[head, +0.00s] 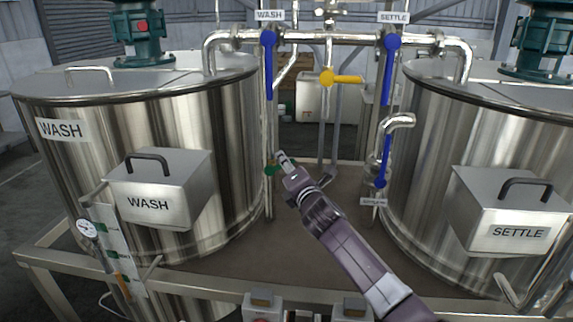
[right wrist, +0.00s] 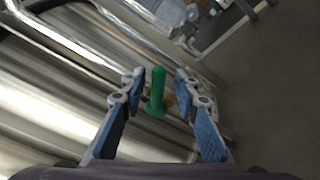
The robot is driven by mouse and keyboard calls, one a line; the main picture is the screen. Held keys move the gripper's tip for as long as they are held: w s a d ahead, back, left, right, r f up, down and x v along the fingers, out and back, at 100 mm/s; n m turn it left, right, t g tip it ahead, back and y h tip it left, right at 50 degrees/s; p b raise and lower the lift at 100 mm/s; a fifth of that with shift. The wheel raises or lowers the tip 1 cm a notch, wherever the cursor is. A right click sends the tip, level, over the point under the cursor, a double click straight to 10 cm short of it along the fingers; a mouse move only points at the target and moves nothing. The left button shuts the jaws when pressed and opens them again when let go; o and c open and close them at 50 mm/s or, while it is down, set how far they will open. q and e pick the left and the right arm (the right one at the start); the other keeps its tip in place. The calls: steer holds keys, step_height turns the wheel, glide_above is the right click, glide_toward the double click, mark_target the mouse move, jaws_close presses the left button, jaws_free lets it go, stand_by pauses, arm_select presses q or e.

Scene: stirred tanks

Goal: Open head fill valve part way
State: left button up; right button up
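My right gripper (head: 283,160) reaches in from the lower right of the head view to a green valve handle (head: 271,170) on the thin upright pipe beside the WASH tank. In the right wrist view the green handle (right wrist: 157,90) stands between the two fingers of my right gripper (right wrist: 159,78), which are open with a gap on each side. No label reading head fill shows, so I cannot tell which handle is that valve. A yellow lever (head: 342,78) lies sideways on the middle pipe. My left gripper is not in view.
Blue levers (head: 268,65) and (head: 390,70) hang under the WASH and SETTLE signs, and a lower blue lever (head: 383,165) is at right. The WASH tank (head: 230,130) and SETTLE tank (head: 425,140) flank the arm. The brown deck (head: 290,255) between them is mostly clear.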

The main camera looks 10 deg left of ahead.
steer(key=shift+r, duration=0.1)
steer(key=v, duration=1.2)
